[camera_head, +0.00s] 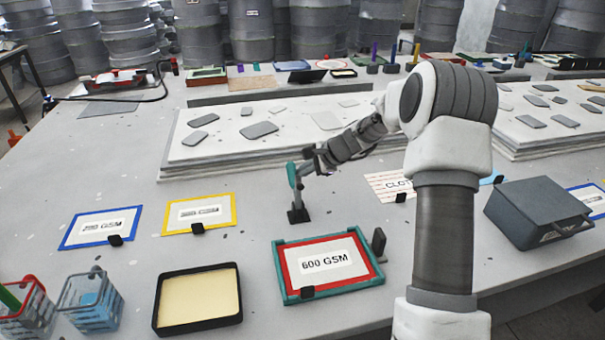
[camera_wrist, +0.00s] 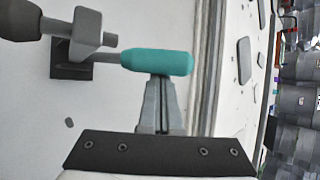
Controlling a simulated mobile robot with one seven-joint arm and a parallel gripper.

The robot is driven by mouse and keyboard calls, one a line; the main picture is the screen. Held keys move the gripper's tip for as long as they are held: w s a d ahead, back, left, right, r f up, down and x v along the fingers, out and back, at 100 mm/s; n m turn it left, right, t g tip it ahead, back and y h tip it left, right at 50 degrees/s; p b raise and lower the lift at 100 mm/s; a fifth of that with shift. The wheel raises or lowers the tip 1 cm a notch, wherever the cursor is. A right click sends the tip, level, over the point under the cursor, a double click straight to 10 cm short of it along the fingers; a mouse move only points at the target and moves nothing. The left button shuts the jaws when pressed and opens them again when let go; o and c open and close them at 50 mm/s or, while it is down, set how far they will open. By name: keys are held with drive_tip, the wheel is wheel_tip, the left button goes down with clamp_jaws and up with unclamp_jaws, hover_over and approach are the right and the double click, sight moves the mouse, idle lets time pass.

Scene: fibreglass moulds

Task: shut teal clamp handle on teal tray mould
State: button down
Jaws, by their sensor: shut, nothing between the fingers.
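The teal clamp handle (camera_head: 292,175) stands upright on a grey clamp with a dark base (camera_head: 298,216), just behind the teal tray mould (camera_head: 283,273). In the wrist view the handle (camera_wrist: 157,63) lies across the picture, with the grey clamp parts (camera_wrist: 85,40) to its left. My gripper (camera_head: 307,166) is just right of the handle. Its shut, empty fingers (camera_wrist: 158,84) end at the handle's near side. I cannot tell whether they touch it. The mould holds a red-bordered "600 GSM" card (camera_head: 325,262).
A dark upright block (camera_head: 378,243) stands at the mould's right edge. A black-rimmed tray (camera_head: 198,325) is front left, and a dark box (camera_head: 538,212) is right. A low white slab (camera_head: 290,140) lies behind the clamp.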

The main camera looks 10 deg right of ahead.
drive_tip(key=shift+s+f+b, duration=0.1)
drive_tip(key=shift+b, duration=1.1)
drive_tip(key=shift+r+t+b, duration=0.25)
drive_tip(key=shift+t+b, duration=0.05)
drive_tip(key=shift+b, duration=0.1)
